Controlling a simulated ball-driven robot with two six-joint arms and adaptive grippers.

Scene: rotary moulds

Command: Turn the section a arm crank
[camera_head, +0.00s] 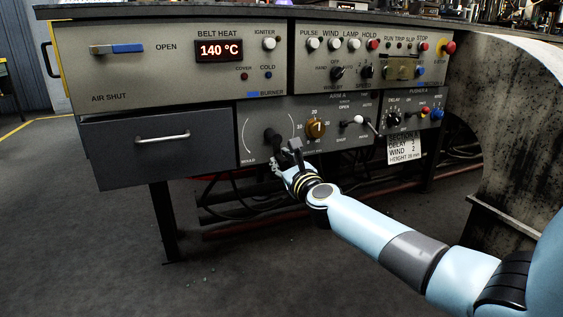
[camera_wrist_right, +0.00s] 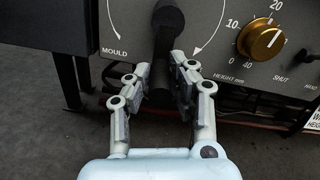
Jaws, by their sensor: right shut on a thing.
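The crank (camera_head: 270,137) is a black handle on the grey lower panel, between the curved arrow marks above the word MOULD. In the right wrist view the crank (camera_wrist_right: 168,18) has a round hub at the top and its arm hangs down from it. My right gripper (camera_head: 285,155) reaches the crank from below. In the right wrist view its fingers (camera_wrist_right: 161,90) stand on both sides of the black handle and are shut on it. The lower end of the handle is partly hidden by the fingers. My left gripper is not in view.
A brass height dial (camera_head: 316,128) sits close right of the crank. A small lever (camera_head: 372,128) and a black delay knob (camera_head: 393,119) are further right. A drawer (camera_head: 160,145) is on the left. A rusty curved metal body (camera_head: 500,130) stands at the right.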

